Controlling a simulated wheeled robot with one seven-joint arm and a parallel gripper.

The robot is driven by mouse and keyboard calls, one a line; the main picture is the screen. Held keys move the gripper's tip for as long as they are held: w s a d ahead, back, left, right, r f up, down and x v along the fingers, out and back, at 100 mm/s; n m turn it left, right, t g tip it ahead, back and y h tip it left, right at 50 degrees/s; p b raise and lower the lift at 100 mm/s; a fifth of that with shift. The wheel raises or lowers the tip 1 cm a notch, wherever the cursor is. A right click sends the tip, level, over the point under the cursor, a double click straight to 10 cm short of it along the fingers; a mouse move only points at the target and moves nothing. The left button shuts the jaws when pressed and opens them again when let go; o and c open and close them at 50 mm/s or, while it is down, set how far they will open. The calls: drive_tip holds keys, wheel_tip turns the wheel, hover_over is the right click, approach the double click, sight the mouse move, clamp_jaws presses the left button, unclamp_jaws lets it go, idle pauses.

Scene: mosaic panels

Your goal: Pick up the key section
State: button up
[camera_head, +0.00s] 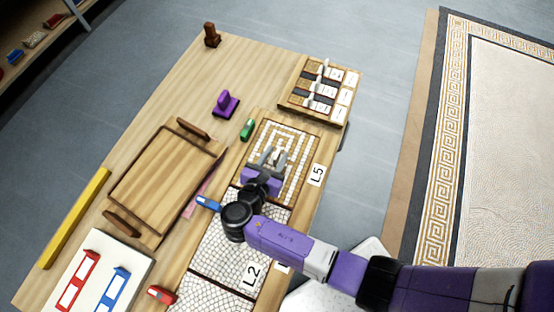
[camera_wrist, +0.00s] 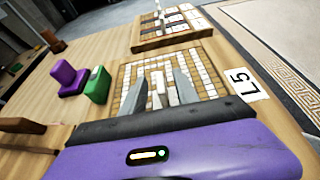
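The key section is a square mosaic panel (camera_head: 302,136) with a brown and white key pattern, lying on the wooden table beside a label "L5" (camera_head: 317,175). In the wrist view the panel (camera_wrist: 207,62) lies straight ahead. My gripper (camera_head: 272,157) is above the panel's middle, pointing down and away. Its two fingers (camera_wrist: 161,92) are apart, with a small pale upright piece, possibly a handle, showing between them. I cannot tell whether the fingers touch it. My gripper's body hides the panel's near part.
A tray with black and white pieces (camera_head: 336,113) stands behind the panel. A green block (camera_head: 247,130) and a purple handled block (camera_head: 225,104) are to its left. A wooden tray (camera_head: 160,175), a blue piece (camera_head: 207,202) and mosaic panels beside "L2" (camera_head: 251,274) are nearer.

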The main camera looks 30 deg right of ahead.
drive_tip(key=shift+w+d+f, duration=0.25)
drive_tip(key=shift+w+d, duration=0.05)
drive_tip(key=shift+d, duration=0.15)
clamp_jaws()
drive_tip(key=shift+r, duration=0.1)
idle(1.1)
